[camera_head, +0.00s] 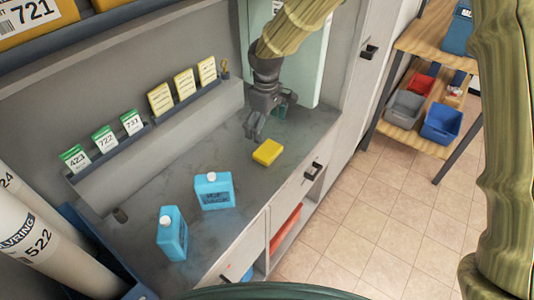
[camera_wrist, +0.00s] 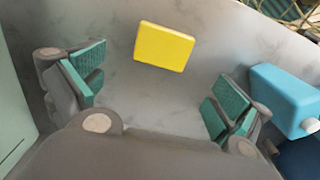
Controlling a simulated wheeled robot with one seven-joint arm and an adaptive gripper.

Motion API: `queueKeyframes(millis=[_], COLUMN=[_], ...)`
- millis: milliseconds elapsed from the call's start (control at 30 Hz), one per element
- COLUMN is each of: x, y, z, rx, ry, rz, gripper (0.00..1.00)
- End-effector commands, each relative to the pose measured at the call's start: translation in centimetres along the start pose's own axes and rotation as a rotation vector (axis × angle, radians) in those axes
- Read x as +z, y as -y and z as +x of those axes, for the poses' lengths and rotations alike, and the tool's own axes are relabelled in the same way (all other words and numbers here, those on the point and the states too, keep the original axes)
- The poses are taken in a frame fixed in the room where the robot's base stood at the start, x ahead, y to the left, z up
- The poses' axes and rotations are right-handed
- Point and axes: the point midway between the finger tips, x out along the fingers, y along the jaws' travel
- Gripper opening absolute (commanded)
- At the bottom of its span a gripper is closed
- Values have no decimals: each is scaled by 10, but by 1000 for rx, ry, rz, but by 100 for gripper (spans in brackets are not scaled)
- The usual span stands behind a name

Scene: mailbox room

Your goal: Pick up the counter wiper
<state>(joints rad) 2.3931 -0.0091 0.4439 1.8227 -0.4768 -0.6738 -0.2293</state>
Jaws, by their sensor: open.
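The counter wiper looks to be the yellow block (camera_head: 267,152) lying flat on the grey counter (camera_head: 225,150). It also shows in the wrist view as a yellow rectangle (camera_wrist: 164,47), beyond the fingertips and roughly midway between them. My gripper (camera_head: 268,122) is above the counter, just behind the block in the head view. In the wrist view my gripper (camera_wrist: 155,90) has its teal-padded fingers spread wide with nothing between them. No contact with the block shows.
Two blue jugs (camera_head: 213,190) (camera_head: 172,234) stand on the counter to the left of the block. A rack with cards (camera_head: 131,122) runs along the wall. A drawer handle (camera_head: 313,170) is on the counter front. The shelf with bins (camera_head: 441,123) stands to the right.

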Motion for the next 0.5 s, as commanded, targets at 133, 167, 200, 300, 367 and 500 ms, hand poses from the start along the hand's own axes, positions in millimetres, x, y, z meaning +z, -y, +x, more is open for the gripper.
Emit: queueKeyframes(millis=[133, 167, 200, 300, 367, 500], x=[1, 1, 2, 1, 1, 2], y=[1, 1, 1, 1, 1, 2], z=[21, 25, 31, 40, 43, 50], rx=[-3, -2, -2, -2, -1, -2], ry=[3, 3, 4, 2, 2, 3], rz=[1, 1, 0, 0, -1, -1], gripper=[100, 100, 100, 100, 100, 100])
